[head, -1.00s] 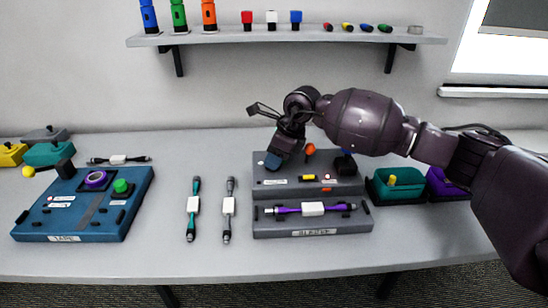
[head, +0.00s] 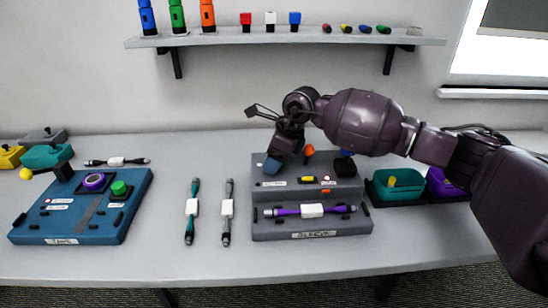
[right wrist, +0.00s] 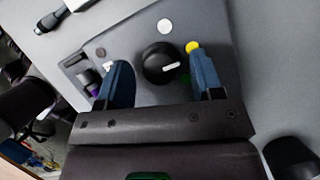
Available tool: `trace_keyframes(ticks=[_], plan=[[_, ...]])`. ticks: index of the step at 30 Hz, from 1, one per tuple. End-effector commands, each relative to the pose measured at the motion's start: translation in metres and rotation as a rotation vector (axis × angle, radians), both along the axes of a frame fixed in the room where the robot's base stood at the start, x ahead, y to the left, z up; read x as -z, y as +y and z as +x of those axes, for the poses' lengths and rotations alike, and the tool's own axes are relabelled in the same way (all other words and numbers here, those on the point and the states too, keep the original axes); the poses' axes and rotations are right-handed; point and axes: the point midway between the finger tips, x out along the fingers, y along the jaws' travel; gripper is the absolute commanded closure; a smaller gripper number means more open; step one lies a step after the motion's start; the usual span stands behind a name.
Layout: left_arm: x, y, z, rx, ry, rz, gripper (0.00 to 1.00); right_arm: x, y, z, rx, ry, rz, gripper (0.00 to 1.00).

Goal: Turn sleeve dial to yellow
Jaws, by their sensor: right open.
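The grey sleeve station (head: 260,215) stands right of the table's middle in the head view, with a purple cable (head: 290,211) lying along its lower step. In the right wrist view the black dial (right wrist: 158,60) has a white pointer mark facing right. A yellow dot (right wrist: 192,46) lies to its upper right, a white dot (right wrist: 165,26) above it, and some green shows at its lower right. My right gripper (right wrist: 162,78) is open, its blue fingers on either side of the dial; contact is not clear. In the head view my right gripper (head: 272,163) is over the station's upper step. My left gripper is out of view.
A blue tape station (head: 30,228) stands at the left. Two cables, teal (head: 191,213) and grey (head: 227,212), lie between the stations. A teal bin (head: 398,190) and a purple bin (head: 440,186) are at the right. The table's front strip is clear.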

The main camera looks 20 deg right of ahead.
Motion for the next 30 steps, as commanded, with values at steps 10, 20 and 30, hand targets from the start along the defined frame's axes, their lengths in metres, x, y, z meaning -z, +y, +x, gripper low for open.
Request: trace_keyframes(ticks=[10, 20, 30], plan=[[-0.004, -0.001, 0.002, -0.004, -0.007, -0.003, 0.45, -0.025, -0.009, -0.004, 0.001, -0.005, -0.001, 0.39], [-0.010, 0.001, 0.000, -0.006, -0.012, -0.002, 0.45, -0.079, -0.027, -0.016, -0.001, -0.004, 0.000, 0.39], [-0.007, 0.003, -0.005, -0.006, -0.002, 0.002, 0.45, -0.100, -0.035, -0.021, 0.000, 0.000, 0.000, 0.39]])
